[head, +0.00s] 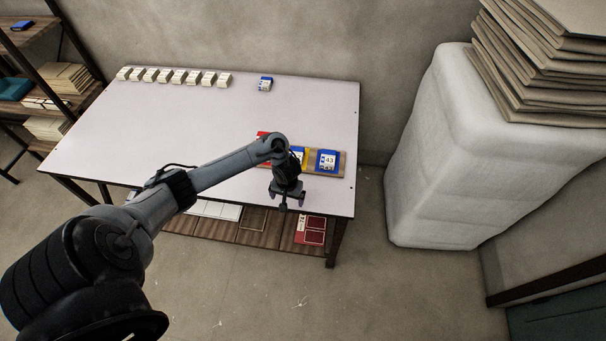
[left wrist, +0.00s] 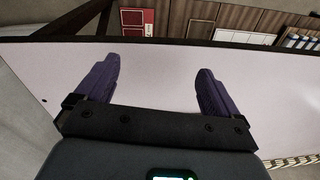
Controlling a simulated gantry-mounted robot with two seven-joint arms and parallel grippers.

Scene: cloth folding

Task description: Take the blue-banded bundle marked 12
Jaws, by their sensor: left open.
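A wooden tray (head: 342,171) near the front right corner holds a blue-banded bundle (head: 328,160) whose label looks like 43. Beside it are another blue piece (head: 299,152) with yellow at its edge and a red piece (head: 262,134), both partly hidden by my left arm. My left gripper (head: 291,200) is at the table's front edge, in front of the tray. In the left wrist view its purple fingers (left wrist: 155,88) are apart and empty. My right gripper is not visible.
A row of several pale bundles (head: 176,76) lines the table's back left. The tabletop (head: 150,120) is otherwise clear. A lower shelf (head: 235,232) holds white and red items. A white wrapped block (head: 440,160) with stacked cardboard (head: 545,60) stands right; shelving (head: 40,75) stands left.

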